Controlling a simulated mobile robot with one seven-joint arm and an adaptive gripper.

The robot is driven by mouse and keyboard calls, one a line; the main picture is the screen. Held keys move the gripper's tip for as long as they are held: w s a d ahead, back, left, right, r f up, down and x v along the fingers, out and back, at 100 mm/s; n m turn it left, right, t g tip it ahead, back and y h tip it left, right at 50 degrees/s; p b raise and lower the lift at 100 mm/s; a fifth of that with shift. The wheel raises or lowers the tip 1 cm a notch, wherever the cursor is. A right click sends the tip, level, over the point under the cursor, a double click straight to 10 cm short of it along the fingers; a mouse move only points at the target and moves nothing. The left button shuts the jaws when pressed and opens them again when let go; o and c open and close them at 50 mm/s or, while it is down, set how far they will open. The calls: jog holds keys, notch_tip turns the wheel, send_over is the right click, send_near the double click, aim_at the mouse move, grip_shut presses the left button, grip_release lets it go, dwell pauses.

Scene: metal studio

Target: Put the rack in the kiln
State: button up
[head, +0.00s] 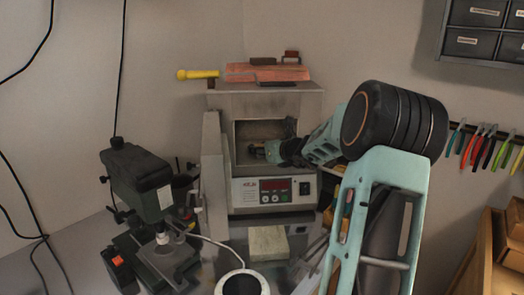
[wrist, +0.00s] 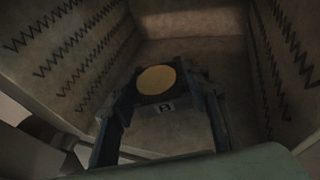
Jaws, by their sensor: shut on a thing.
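The kiln (head: 276,100) stands on the bench against the back wall. Its front door (head: 213,165) is swung open to the left, and a control panel (head: 274,190) with a red display is below the chamber. My gripper (head: 258,150) reaches into the chamber from the right. In the wrist view my gripper (wrist: 160,103) is shut on a dark, squarish piece, likely the rack (wrist: 160,104), with a round yellow disc (wrist: 157,79) on top. The chamber walls (wrist: 75,50) with zigzag heating wires surround it. I cannot tell whether the rack touches the chamber floor.
A dark green microscope-like machine (head: 140,185) stands on the left. A pale block (head: 268,245) and a round white-rimmed device (head: 242,284) are in front of the kiln. Orange bricks and a yellow-handled tool (head: 198,74) lie on top. Pliers (head: 485,145) hang at the right.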

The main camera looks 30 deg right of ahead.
jog(key=shift+f, duration=0.15)
jog(key=o, duration=1.4)
jog(key=shift+c, duration=0.2)
jog(key=shift+s+r, duration=0.1)
jog(key=shift+r, duration=0.25)
jog(key=v, duration=1.1)
jog(key=shift+s, duration=0.4)
jog(key=shift+a, duration=0.1)
